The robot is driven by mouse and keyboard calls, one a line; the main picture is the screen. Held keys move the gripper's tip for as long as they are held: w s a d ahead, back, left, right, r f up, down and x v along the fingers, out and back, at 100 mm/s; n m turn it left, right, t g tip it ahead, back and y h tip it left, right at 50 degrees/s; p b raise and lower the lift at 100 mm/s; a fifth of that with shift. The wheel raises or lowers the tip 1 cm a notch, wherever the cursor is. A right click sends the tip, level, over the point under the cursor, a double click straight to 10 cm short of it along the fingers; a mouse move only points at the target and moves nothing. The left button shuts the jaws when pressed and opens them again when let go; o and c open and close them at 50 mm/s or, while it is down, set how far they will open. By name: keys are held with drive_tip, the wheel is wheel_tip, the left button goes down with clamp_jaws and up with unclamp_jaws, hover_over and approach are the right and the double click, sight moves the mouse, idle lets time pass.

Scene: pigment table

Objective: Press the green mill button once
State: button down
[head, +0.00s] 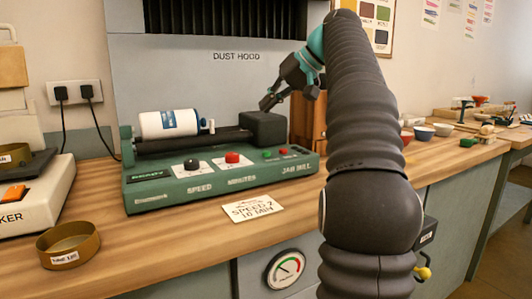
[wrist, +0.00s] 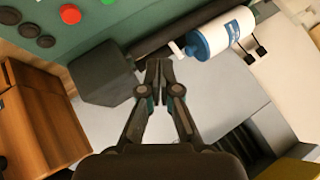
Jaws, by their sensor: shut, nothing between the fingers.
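The jar mill (head: 200,195) is a green machine on the wooden bench, with a panel marked speed and minutes. The small green button (head: 267,153) is at the right of its panel, beside a small red button (head: 283,152). My gripper (head: 268,103) is shut and empty, held above the mill's dark end block (head: 264,128), behind and above the buttons. In the wrist view its closed fingertips (wrist: 160,66) are beside the block (wrist: 105,76).
A white jar (head: 169,123) lies on the mill's rollers. A black knob (head: 191,164) and a red knob (head: 232,157) are left of the buttons. A card (head: 252,207) reading "SPEED 2 10 MIN" and a brass-coloured dish (head: 68,245) lie in front. The dust hood (head: 235,75) stands behind.

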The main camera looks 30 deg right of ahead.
sight(266, 154)
drive_tip(key=shift+f+b, duration=2.05)
drive_tip(key=shift+f, duration=2.1)
drive_tip(key=shift+f, duration=0.2)
drive_tip(key=shift+f, duration=0.25)
